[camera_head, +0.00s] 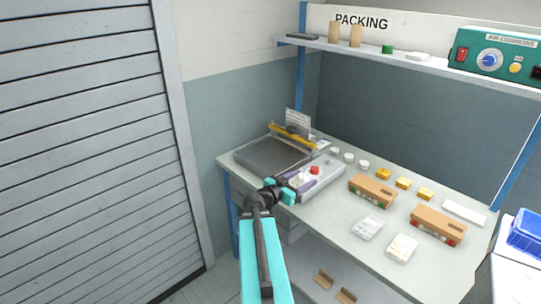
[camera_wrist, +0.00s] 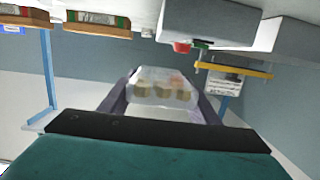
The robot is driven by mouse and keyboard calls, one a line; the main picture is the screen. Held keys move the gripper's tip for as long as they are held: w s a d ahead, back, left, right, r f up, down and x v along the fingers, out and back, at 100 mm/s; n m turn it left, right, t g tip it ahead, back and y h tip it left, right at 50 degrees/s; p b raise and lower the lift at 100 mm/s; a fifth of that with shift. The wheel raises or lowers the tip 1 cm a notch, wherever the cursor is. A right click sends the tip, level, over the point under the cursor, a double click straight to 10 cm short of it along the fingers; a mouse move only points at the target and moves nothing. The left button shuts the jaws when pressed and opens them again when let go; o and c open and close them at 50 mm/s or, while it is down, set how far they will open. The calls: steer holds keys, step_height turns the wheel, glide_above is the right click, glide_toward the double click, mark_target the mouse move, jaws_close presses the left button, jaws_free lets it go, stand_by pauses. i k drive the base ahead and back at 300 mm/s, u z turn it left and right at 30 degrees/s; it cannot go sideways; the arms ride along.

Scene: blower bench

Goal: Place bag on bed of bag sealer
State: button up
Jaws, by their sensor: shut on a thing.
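A clear bag (camera_wrist: 162,88) with several tan pieces inside sits between the two dark fingers of my gripper (camera_wrist: 165,100) in the wrist view. In the head view my gripper (camera_head: 298,182) is at the near edge of the bench, with the pale bag (camera_head: 296,180) partly hidden between its fingers. The bag sealer's flat grey bed (camera_head: 272,154) lies beyond and to the left of the gripper. Its yellow bar (camera_head: 292,134) is raised behind the bed and also shows in the wrist view (camera_wrist: 235,70). The bag is apart from the bed.
A grey box with a red button (camera_head: 314,170) is right beside the gripper. Two other clear bags (camera_head: 367,228) (camera_head: 402,248) and two brown cartons (camera_head: 372,191) (camera_head: 438,226) lie to the right. Small yellow and white items line the back. A shelf (camera_head: 400,58) spans above.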

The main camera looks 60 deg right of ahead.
mark_target(268, 156)
steer(key=z, duration=0.05)
steer(key=i, duration=0.9)
steer(key=u, duration=0.05)
